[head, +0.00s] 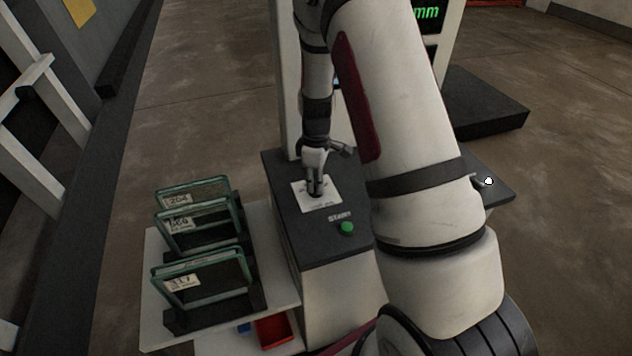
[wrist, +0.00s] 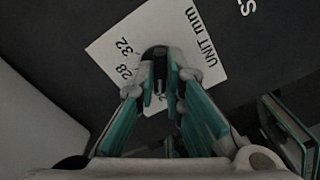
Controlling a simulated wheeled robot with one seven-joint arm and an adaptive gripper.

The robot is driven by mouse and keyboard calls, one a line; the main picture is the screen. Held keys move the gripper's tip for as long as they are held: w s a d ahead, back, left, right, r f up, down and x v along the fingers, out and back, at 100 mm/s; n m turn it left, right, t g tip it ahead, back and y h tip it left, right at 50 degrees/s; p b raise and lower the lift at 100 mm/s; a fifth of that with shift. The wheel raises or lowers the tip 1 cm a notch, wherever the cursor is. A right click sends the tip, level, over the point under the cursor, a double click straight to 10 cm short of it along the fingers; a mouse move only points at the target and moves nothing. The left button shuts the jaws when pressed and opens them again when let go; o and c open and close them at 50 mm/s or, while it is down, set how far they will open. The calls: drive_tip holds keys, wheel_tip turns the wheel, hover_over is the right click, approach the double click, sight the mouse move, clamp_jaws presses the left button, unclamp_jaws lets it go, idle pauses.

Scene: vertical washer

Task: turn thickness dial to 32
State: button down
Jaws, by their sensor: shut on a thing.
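The thickness dial is a dark knob (wrist: 157,54) on a white plate (wrist: 137,42) marked with numbers such as 28 and 32 and "UNIT mm" in the wrist view. In the head view the white plate (head: 327,203) lies on top of a dark control console. My gripper (wrist: 163,90) is shut on the knob, with a finger on either side of it. In the head view my gripper (head: 315,189) points down onto the plate and hides most of the dial. The pointer's exact setting is hard to tell.
A green start button (head: 347,228) sits on the console (head: 286,220) near the dial. Framed glass panes (head: 205,283) with number labels stand on a white table (head: 150,320) to the left. A green "mm" display (head: 427,13) shows at the back, partly behind my arm.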

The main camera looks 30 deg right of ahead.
drive_tip(key=m, duration=0.6)
drive_tip(key=shift+b, duration=0.4)
drive_tip(key=m, duration=0.5)
drive_tip(key=shift+m+b, duration=0.4)
drive_tip(key=m, duration=0.5)
drive_tip(key=shift+b, duration=0.35)
drive_tip(key=m, duration=0.6)
drive_tip(key=shift+m, duration=0.4)
drive_tip(key=c, duration=1.7)
unclamp_jaws()
wheel_tip(320, 180, up, 12)
